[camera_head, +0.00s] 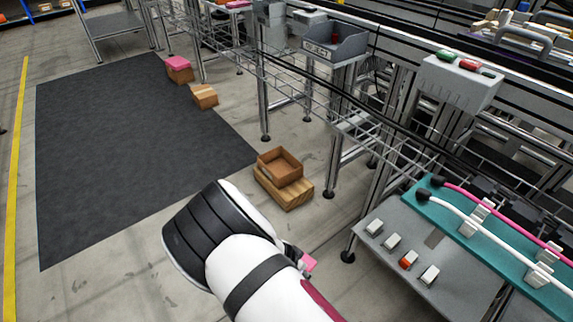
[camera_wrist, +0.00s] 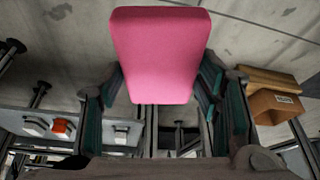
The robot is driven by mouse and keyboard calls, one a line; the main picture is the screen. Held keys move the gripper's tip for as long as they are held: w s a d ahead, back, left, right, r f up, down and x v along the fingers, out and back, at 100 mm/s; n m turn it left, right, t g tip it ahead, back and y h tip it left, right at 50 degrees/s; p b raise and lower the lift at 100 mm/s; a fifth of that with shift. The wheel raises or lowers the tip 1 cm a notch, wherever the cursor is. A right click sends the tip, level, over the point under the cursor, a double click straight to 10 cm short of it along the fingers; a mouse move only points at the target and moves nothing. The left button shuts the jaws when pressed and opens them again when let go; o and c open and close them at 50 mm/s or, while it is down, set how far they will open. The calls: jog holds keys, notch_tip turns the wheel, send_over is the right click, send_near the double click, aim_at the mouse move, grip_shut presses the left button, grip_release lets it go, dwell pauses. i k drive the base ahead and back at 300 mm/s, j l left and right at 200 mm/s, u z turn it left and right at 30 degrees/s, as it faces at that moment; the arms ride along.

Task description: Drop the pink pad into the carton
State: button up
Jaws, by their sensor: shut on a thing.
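The pink pad (camera_wrist: 158,50) is between the two fingers of my gripper (camera_wrist: 162,88) in the wrist view, and the gripper is shut on it. In the head view only a small pink corner of the pad (camera_head: 309,263) shows past my arm; most of my gripper is hidden there. The open brown carton (camera_head: 280,165) sits on a wooden block (camera_head: 284,190) on the floor, beyond my arm. It also shows at the right of the wrist view (camera_wrist: 272,110), apart from the pad. The inside of the carton looks empty in the head view.
A dark mat (camera_head: 130,150) covers the floor at left. A grey table (camera_head: 400,230) and metal frames stand at right.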

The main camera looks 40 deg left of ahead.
aim_at(283, 173)
jog(key=i+j, duration=0.15)
jog(key=j, duration=0.2)
jog(key=i+j+z, duration=0.1)
jog(key=j, duration=0.25)
jog(key=i+j, duration=0.2)
jog(key=j, duration=0.2)
jog(key=i+j+z, duration=0.1)
jog(key=j, duration=0.25)
jog(key=i+j, duration=0.2)
jog(key=j, duration=0.15)
jog(key=i+j+z, duration=0.1)
jog(key=j, duration=0.3)
jog(key=i+j, duration=0.15)
jog(key=j, duration=0.25)
jog(key=i+j+z, duration=0.1)
jog(key=j, duration=0.25)
